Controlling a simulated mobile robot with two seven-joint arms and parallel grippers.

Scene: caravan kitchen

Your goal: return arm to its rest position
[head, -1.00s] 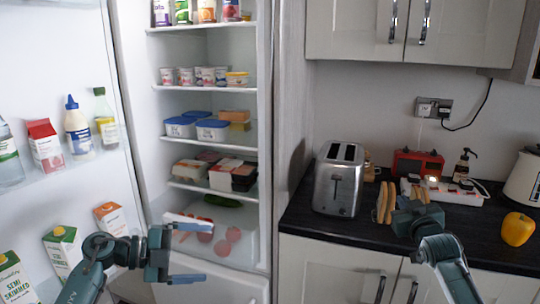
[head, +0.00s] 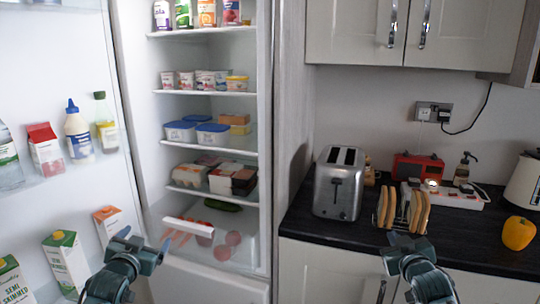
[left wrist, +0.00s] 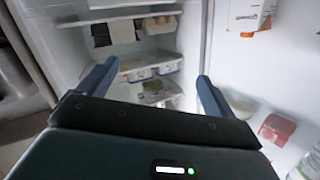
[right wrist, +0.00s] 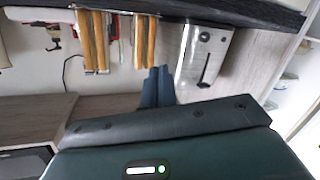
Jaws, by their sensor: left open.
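My left gripper (head: 147,248) is low in the head view, in front of the open fridge. In the left wrist view its two fingers (left wrist: 157,72) stand wide apart with nothing between them, facing the fridge shelves. My right gripper (head: 406,242) is low in front of the counter edge, below the toast rack (head: 402,222). In the right wrist view its fingers (right wrist: 157,88) are close together, with nothing seen held. The rack holds bread slices (head: 383,208) standing upright, apart from the gripper.
The fridge door (head: 70,205) stands open at the left, with cartons and bottles on its shelves. A clear fridge drawer (head: 245,235) holds vegetables. On the counter (head: 340,230) are a toaster (head: 338,185), a yellow pepper (head: 518,232) and a power strip (head: 458,200).

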